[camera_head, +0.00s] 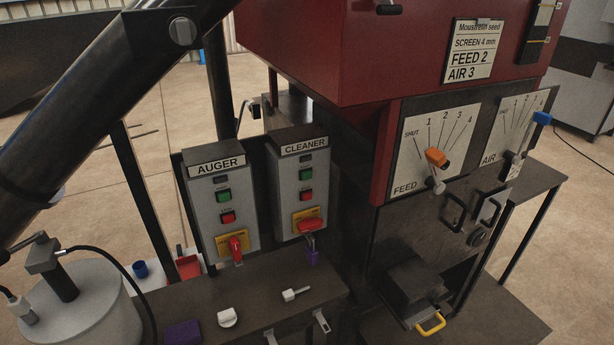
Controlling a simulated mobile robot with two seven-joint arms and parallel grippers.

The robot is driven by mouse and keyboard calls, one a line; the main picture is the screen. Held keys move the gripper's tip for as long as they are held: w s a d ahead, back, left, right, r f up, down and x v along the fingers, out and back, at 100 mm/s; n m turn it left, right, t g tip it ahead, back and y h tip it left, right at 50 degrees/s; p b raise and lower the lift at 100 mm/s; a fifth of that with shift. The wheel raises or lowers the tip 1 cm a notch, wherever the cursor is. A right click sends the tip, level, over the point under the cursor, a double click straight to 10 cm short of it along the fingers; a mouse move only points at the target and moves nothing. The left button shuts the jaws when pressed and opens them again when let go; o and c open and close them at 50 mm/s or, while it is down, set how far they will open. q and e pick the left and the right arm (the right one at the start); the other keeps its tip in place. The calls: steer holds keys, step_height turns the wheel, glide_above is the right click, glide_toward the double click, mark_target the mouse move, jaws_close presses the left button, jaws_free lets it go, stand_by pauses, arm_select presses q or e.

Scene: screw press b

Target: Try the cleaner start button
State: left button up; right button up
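The grey CLEANER box (301,180) stands upright right of the matching AUGER box (219,205). It has a dark small window at top, a green button (306,174) and a red button (306,196) below. Under these, the cleaner's red rotary handle (311,226) lies roughly crosswise on a yellow plate. A small purple item (312,257), seemingly a padlock, hangs below that handle. The AUGER box has green and red buttons, and its red handle (236,248) points up and down. No lamp is clearly lit. Neither of my grippers is in view.
A dark bench (260,292) in front holds a purple block (183,331), a white knob-like piece (228,317) and a white tag-like piece (294,294). A thick dark tube crosses upper left.

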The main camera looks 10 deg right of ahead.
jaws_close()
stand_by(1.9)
